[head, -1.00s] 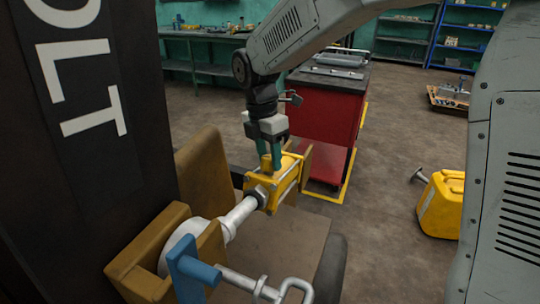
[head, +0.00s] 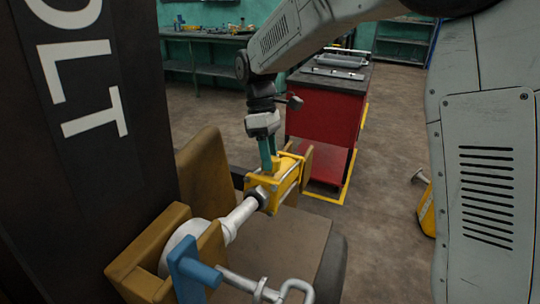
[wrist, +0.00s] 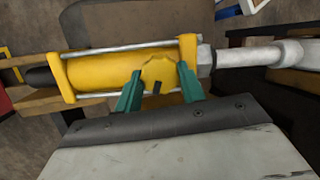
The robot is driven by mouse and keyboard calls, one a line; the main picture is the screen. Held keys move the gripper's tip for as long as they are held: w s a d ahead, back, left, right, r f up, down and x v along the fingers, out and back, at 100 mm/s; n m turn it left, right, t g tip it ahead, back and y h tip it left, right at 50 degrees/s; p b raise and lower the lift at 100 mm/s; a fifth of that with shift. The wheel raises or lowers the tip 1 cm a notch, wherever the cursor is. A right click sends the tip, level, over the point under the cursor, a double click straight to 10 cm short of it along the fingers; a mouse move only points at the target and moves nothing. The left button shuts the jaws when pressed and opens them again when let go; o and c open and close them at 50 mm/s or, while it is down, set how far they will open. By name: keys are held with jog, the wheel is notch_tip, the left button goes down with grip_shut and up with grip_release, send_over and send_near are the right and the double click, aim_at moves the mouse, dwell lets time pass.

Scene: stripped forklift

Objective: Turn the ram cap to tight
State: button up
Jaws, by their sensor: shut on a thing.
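The yellow ram (head: 287,177) lies across the brown mount, its silver rod (head: 238,215) running to the lower left. In the wrist view the ram (wrist: 95,77) runs left to right. The round yellow ram cap (wrist: 159,70) sits near its rod end, with a dark mark (wrist: 157,87) at its near edge. My gripper (wrist: 159,68) has one teal finger on each side of the cap and is shut on it. In the head view my gripper (head: 269,164) points down onto the ram, and its fingers hide the cap.
A blue bracket (head: 190,268) and a metal hook-shaped pin (head: 285,290) are at the front. A dark panel with white letters (head: 90,120) stands on the left. A red cabinet (head: 320,130) stands behind the ram. A yellow can (head: 427,212) is partly hidden by my body.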

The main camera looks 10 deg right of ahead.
jog(key=m, duration=0.3)
jog(key=m+g+y, duration=0.1)
jog(key=m, duration=0.3)
jog(key=shift+d+m+g+y, duration=0.2)
jog(key=shift+m+g+y, duration=0.1)
jog(key=m, duration=0.3)
jog(key=m+y, duration=0.1)
jog(key=m, duration=0.2)
jog(key=shift+d+f+m+y, duration=0.1)
jog(key=shift+d+m+y, duration=0.05)
jog(key=shift+m+y, duration=0.15)
jog(key=o, duration=1)
jog(key=v, duration=0.7)
jog(key=shift+w+d+r, duration=0.1)
jog(key=shift+w+r, duration=0.1)
jog(key=shift+r, duration=0.15)
